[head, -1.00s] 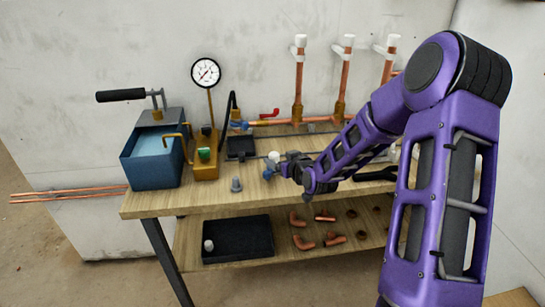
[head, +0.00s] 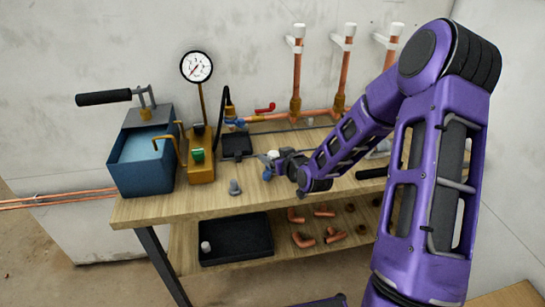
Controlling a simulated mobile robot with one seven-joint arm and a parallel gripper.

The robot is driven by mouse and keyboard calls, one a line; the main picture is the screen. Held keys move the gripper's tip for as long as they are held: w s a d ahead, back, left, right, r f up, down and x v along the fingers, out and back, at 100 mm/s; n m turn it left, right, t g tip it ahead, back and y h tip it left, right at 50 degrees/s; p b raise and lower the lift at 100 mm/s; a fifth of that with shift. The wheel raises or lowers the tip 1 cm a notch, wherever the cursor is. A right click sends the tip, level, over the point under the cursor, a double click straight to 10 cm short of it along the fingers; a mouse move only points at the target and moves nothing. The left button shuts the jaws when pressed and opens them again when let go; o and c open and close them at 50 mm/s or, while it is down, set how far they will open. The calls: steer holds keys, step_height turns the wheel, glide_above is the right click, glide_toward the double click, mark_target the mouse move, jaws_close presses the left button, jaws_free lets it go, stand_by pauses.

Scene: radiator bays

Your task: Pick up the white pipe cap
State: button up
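A small white cap-like piece (head: 273,154) shows at the tip of my gripper (head: 272,164), over the middle of the wooden bench top. I cannot tell whether it is held or stands just behind the fingers. The fingers are small and dark here, so their opening is unclear. A blue piece (head: 267,175) sits just below the gripper tip. White caps top the upright copper pipes, at the left (head: 299,30), middle (head: 349,30) and right (head: 396,29). Another small whitish piece (head: 206,247) lies in the black tray on the lower shelf.
On the wooden bench (head: 150,211) stand a blue water box (head: 140,170) with a black-handled lever, a brass pump with a gauge (head: 196,67) and a grey fitting (head: 235,187). The black tray (head: 235,258) and copper elbows (head: 303,240) are below. The front bench top is mostly clear.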

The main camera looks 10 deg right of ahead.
jaws_close()
steer(key=shift+r, duration=0.15)
